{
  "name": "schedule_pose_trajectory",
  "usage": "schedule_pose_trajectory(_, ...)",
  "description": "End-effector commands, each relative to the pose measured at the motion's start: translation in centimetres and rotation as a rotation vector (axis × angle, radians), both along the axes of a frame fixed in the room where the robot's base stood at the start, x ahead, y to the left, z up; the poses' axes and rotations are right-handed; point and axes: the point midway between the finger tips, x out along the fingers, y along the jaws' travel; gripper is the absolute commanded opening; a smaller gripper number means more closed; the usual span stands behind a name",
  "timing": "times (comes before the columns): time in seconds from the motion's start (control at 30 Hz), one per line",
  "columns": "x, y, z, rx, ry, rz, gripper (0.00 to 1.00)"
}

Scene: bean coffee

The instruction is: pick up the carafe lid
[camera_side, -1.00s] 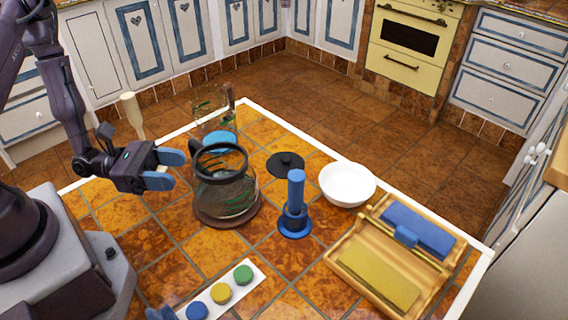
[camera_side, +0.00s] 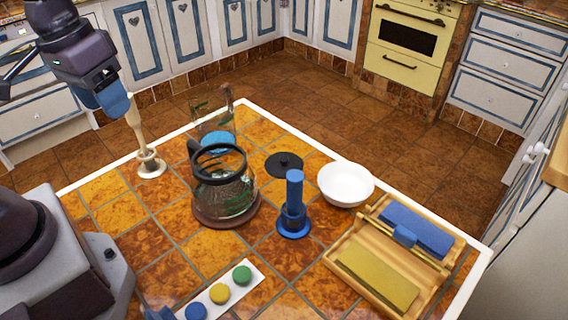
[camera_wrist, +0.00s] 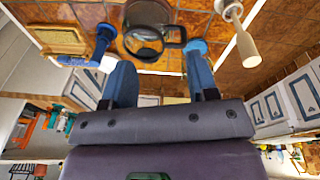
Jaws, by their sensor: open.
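The carafe lid (camera_side: 284,165), a flat black disc with a small knob, lies on the tiled table behind the carafe and the blue tamper-like tool. I cannot make it out in the wrist view. The glass carafe (camera_side: 226,190) with its black rim and handle stands on a round brown base; it also shows in the wrist view (camera_wrist: 148,28). My gripper (camera_side: 113,100) is raised high at the left, well away from the lid. Its blue fingers (camera_wrist: 160,80) are apart with nothing between them in the wrist view.
A glass container with blue contents (camera_side: 217,140) stands behind the carafe. The blue upright tool (camera_side: 294,210) and a white bowl (camera_side: 346,184) stand near the lid. A wooden tray (camera_side: 340,256), a button strip (camera_side: 232,284) and a pale-handled tool (camera_side: 136,122) are also on the table.

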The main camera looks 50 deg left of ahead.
Motion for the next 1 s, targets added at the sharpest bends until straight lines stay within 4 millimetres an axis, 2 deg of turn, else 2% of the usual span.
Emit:
schedule_pose_trajectory(0.2, -0.1, -0.9, 3.0, 0.081, -0.157, -0.102, 0.53)
schedule_pose_trajectory(0.53, -0.6, -2.5, 6.0, 0.122, -0.313, -0.213, 0.53)
schedule_pose_trajectory(0.77, 0.9, -2.8, 5.3, 0.119, -0.242, -0.242, 0.53)
schedule_pose_trajectory(1.0, 3.2, -2.8, 4.4, 0.124, -0.158, -0.28, 0.53)
